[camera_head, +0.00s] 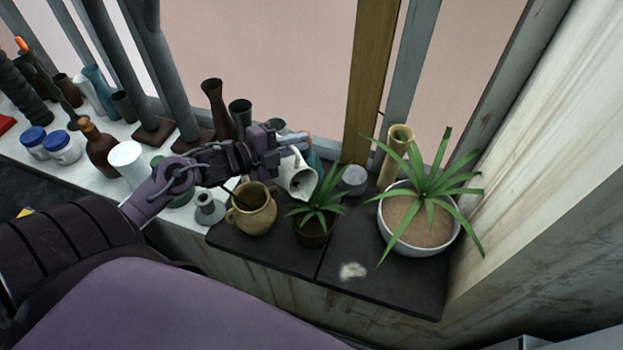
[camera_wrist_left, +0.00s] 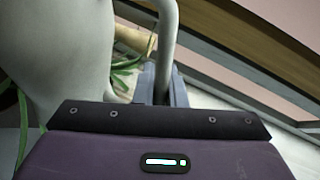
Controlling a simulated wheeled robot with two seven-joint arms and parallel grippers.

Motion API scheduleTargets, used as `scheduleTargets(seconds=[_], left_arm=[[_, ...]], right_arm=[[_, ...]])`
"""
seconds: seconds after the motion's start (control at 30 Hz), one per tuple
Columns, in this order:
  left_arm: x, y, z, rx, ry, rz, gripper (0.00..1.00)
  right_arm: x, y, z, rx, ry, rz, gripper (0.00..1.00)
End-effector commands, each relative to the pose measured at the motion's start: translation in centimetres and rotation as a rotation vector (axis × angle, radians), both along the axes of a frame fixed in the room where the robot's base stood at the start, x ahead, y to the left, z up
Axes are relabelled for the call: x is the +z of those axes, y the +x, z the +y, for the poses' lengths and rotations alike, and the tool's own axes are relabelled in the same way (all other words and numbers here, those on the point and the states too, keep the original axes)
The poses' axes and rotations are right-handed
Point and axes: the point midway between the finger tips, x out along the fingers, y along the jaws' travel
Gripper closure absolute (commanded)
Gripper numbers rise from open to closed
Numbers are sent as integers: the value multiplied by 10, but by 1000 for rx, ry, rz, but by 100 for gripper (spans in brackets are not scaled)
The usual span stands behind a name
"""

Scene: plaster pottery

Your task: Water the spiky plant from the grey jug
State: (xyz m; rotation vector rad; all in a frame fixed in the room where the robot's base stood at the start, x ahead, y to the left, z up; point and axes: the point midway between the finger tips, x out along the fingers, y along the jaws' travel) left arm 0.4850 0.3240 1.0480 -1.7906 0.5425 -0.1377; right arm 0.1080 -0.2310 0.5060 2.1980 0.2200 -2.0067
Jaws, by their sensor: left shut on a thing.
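The grey jug (camera_head: 297,178) is pale and hangs tilted, its mouth turned toward the lower right, above the dark boards on the sill. My left gripper (camera_head: 286,141) is shut on it. In the left wrist view the jug's body (camera_wrist_left: 60,50) fills the left side and its handle (camera_wrist_left: 167,40) runs down between the fingers. A small spiky plant (camera_head: 319,203) in a dark pot (camera_head: 312,237) stands just right of and below the jug. A larger spiky plant (camera_head: 432,187) grows in a white bowl (camera_head: 413,247) farther right. No water shows. My right gripper is not in view.
A tan two-handled pot (camera_head: 252,211) stands left of the small plant. A grey cup (camera_head: 354,181) and a tall tan vase (camera_head: 391,157) stand behind. Several vases and jars crowd the left sill. A wooden post (camera_head: 368,80) rises behind. The dark board's front (camera_head: 385,290) is mostly clear.

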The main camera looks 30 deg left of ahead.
Motion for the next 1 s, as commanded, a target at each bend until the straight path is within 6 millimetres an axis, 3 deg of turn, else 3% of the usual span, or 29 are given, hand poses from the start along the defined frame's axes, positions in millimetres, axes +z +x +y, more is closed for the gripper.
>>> scheduleTargets(seconds=[0.13, 0.17, 0.23, 0.6, 1.0], left_arm=[[21, 10, 26, 9, -182, 68, 100], [6, 11, 30, 10, -225, 86, 100], [-1, 12, 33, 7, -279, 108, 100], [-5, 14, 41, 6, -453, 177, 100], [-5, 13, 41, 6, -453, 178, 100]], right_arm=[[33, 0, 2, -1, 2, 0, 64], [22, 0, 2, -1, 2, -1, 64], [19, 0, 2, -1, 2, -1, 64], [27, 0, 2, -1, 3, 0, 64], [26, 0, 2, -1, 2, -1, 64]])
